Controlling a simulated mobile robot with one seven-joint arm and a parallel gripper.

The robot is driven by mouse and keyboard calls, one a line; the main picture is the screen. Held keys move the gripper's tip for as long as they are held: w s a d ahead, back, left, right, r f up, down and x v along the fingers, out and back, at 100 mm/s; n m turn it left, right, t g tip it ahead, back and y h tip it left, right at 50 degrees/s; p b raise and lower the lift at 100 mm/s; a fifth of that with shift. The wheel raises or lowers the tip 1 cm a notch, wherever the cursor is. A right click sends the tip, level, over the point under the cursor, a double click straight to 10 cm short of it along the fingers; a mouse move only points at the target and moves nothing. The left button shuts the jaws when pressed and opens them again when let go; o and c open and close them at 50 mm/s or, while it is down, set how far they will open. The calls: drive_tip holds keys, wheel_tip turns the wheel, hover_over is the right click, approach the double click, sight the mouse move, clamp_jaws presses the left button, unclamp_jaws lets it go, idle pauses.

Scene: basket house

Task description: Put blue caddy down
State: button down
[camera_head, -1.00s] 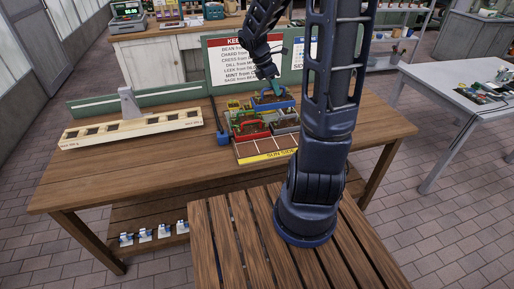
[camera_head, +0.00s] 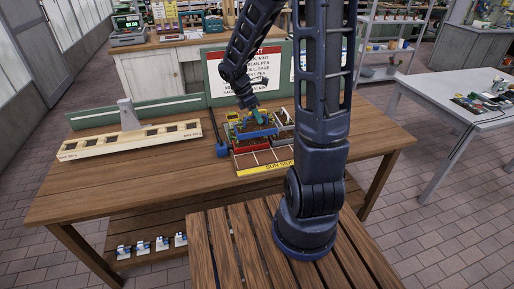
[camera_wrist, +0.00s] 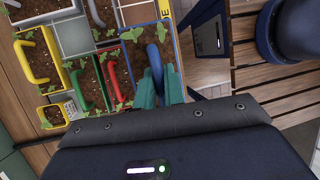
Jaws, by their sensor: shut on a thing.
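The blue caddy (camera_head: 256,134), an open box of dark soil with small green seedlings, is over the tray on the wooden bench. My gripper (camera_head: 254,118) is above it, with its teal fingers shut on its blue handle. In the wrist view, the blue handle (camera_wrist: 152,64) runs between the fingertips (camera_wrist: 159,92), and part of the soil box shows beyond them. A red caddy (camera_head: 251,147) is just in front of and below it in the head view. I cannot tell whether the blue caddy's base touches anything.
In the wrist view, a yellow caddy (camera_wrist: 38,60), a red-handled caddy (camera_wrist: 113,80) and a green-handled caddy (camera_wrist: 78,88) stand close beside it. The tray's front cells (camera_head: 262,160) look empty. A long cream rack (camera_head: 130,139) stands at left.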

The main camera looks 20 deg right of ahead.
wheel_tip(320, 180, down, 14)
drive_tip(key=shift+f, duration=0.1)
idle(0.6)
drive_tip(key=shift+f, duration=0.15)
drive_tip(key=c, duration=1.5)
unclamp_jaws()
